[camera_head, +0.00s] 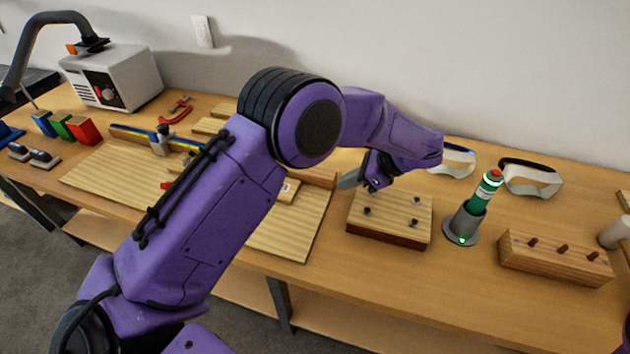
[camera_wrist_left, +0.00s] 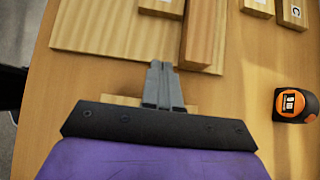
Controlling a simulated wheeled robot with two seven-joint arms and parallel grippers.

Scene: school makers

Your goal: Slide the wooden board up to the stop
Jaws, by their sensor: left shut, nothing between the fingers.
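A large pale wooden panel (camera_head: 300,228) lies on the bench, partly hidden by my left arm. A darker raised strip (camera_head: 318,178), which looks like a stop, runs along its back edge and also shows in the left wrist view (camera_wrist_left: 199,35). A small labelled wooden piece (camera_head: 288,190) lies on the panel in front of the strip; the left wrist view cuts it off at the top (camera_wrist_left: 160,8). I cannot tell which is the task's board. My left gripper (camera_head: 350,180) is shut and empty at the panel's right end, its tips (camera_wrist_left: 160,66) pointing toward it.
Right of the panel stand a pegged block (camera_head: 388,217), a green-lit cylinder in a metal holder (camera_head: 463,225) and a block with dowels (camera_head: 553,259). An orange tape measure (camera_wrist_left: 294,105) lies behind. Coloured bins, a red clamp (camera_head: 178,109) and a grey machine are at left.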

